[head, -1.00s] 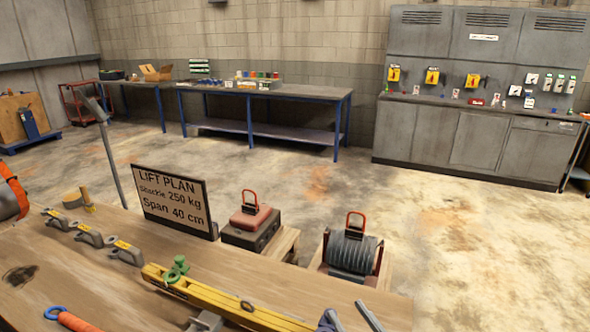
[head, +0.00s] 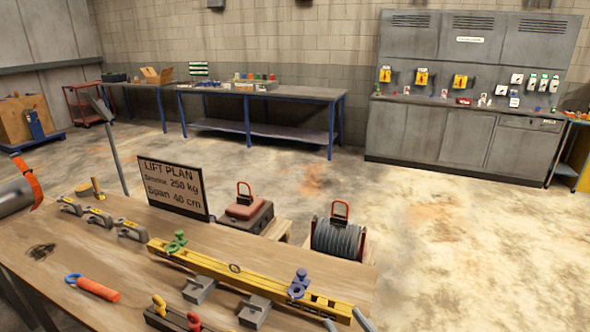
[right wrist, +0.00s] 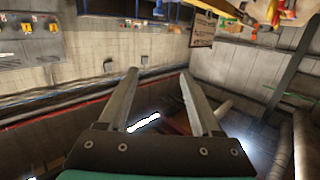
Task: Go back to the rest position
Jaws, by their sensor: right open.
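My right gripper (head: 343,316) shows only as two grey fingertips at the bottom edge of the head view, just in front of the wooden bench (head: 110,250). In the right wrist view its two fingers (right wrist: 158,73) stand apart with nothing between them. A yellow beam (head: 215,268) lies on grey supports on the bench, with a green shackle (head: 175,242) at its left end and a blue shackle (head: 299,285) near its right end. The fingertips are near the beam's right end; no contact shows. My left gripper is not in view.
The lift plan sign (head: 172,187) stands at the bench's back edge. Behind are a red-handled block (head: 244,207) and a cable drum (head: 337,238). An orange-handled tool (head: 93,288) and a dark block with yellow and red shackles (head: 172,318) lie in front. Floor at right is clear.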

